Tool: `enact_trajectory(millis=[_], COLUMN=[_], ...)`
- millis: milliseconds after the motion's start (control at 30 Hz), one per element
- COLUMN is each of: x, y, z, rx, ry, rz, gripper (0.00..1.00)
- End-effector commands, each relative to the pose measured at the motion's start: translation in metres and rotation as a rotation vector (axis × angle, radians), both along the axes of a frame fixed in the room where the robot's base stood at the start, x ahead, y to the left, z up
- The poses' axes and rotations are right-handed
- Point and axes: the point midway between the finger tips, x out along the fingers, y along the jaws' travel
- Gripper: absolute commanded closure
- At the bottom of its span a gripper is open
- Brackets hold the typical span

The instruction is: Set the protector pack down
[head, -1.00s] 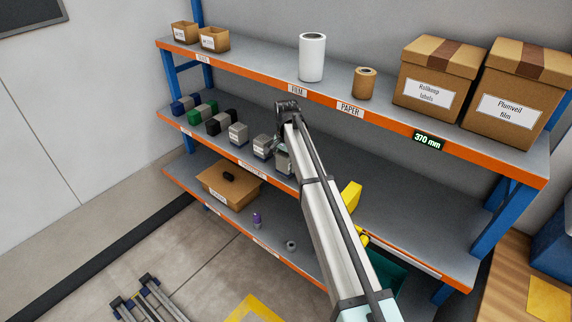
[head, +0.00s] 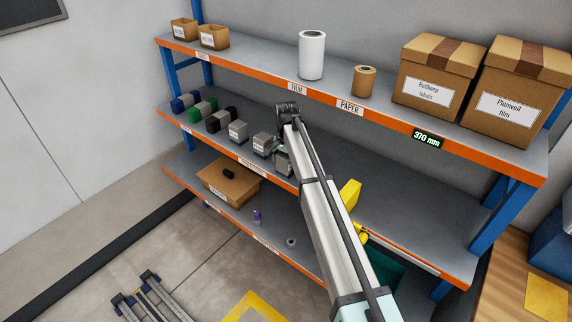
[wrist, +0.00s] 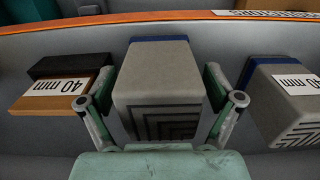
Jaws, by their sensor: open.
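A grey protector pack (wrist: 158,85) with a dark blue far edge stands on the middle shelf between my gripper's fingers in the wrist view. My gripper (wrist: 161,100) is open, with a finger on each side of the pack and small visible gaps between fingers and pack. In the head view my gripper (head: 282,151) is small and partly hidden by my arm, at the right end of the row on the middle shelf. The pack's underside is hidden, so its contact with the shelf is not directly visible.
In the wrist view a grey pack labelled 40 mm (wrist: 287,98) stands to the right, and a tan and black item labelled 40 mm (wrist: 62,86) is close on the left. The orange shelf edge (wrist: 150,20) runs across the top.

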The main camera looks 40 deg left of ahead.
Motion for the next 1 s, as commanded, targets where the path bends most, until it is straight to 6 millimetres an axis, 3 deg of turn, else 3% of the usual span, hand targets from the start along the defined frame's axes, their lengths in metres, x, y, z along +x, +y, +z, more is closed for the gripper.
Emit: enact_trajectory(millis=[167,600,800,1000], x=[0.001,0.001,0.0,0.0], y=[0.001,0.001,0.0,0.0], z=[0.019,0.098,0.116,0.118], rx=[0.002,0.001,0.001,0.0], ry=[-0.002,-0.001,0.0,0.0], rz=[0.0,0.0,0.0,0.0], gripper=[0.09,0.09,0.09,0.09])
